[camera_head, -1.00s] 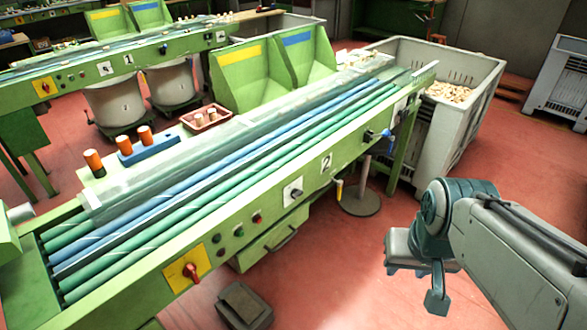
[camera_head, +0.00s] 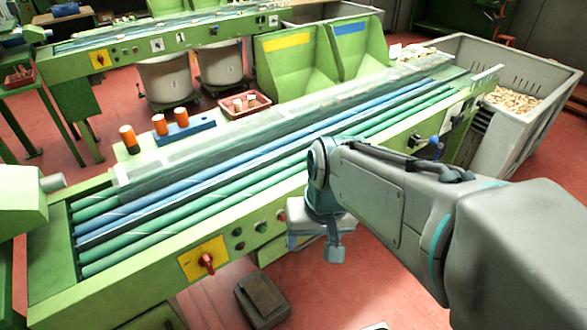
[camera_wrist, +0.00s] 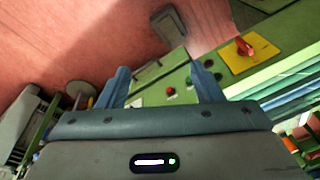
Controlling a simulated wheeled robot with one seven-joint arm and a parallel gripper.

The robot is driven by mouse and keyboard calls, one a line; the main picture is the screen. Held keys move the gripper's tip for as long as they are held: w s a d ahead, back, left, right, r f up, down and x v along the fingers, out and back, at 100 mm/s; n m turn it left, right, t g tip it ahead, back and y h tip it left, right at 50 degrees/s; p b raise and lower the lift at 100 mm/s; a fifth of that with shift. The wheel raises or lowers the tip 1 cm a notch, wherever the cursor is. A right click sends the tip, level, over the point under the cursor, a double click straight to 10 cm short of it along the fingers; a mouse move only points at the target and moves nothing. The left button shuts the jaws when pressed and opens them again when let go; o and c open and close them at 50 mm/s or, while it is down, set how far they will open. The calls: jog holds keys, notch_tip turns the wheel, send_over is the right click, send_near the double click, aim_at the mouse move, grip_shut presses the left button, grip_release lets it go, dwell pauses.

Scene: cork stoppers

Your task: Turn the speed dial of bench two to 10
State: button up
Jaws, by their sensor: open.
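Bench two (camera_head: 150,270) is the green bench with blue and green rollers running across the head view. Its speed dial is hidden behind my arm in the head view. In the wrist view, a small whitish patch (camera_wrist: 136,103) shows on the green front panel just ahead of the palm; it may be the dial's plate, but no pointer or numbers can be read. My gripper (camera_wrist: 159,72) is open and empty, its two blue-grey fingers apart over the panel. In the head view, my gripper (camera_head: 318,245) hangs at the bench's front, right of the push buttons.
On the panel are a red button (camera_head: 282,216), dark buttons (camera_head: 239,238), and a red switch (camera_head: 207,262) on a yellow plate. A green drawer (camera_wrist: 150,75) lies below. A dark box (camera_head: 262,300) stands on the floor. Open red floor lies before the bench.

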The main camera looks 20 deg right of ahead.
notch_tip(320, 180, down, 9)
jog(key=w+a+m+g+y+b, duration=0.1)
jog(key=a+m+g+y+b, duration=0.1)
jog(key=m+y+b, duration=0.4)
jog(key=w+d+f+m+t+y+b, duration=0.4)
jog(key=w+f+m+t+y+b, duration=0.15)
jog(key=m, duration=0.45)
jog(key=w+d+f+m+t+h+b, duration=0.2)
jog(key=w+d+f+m+t+h, duration=0.1)
jog(key=d+m+t, duration=0.5)
jog(key=w+d+f+m+t+h+b, duration=0.35)
jog(key=d+m, duration=0.25)
jog(key=d, duration=0.5)
jog(key=x, duration=1.3)
jog(key=shift+w+a+r, duration=0.15)
jog(key=shift+a+r, duration=0.15)
jog(key=shift+a, duration=0.05)
jog(key=shift+c, duration=0.3)
jog(key=c, duration=0.9)
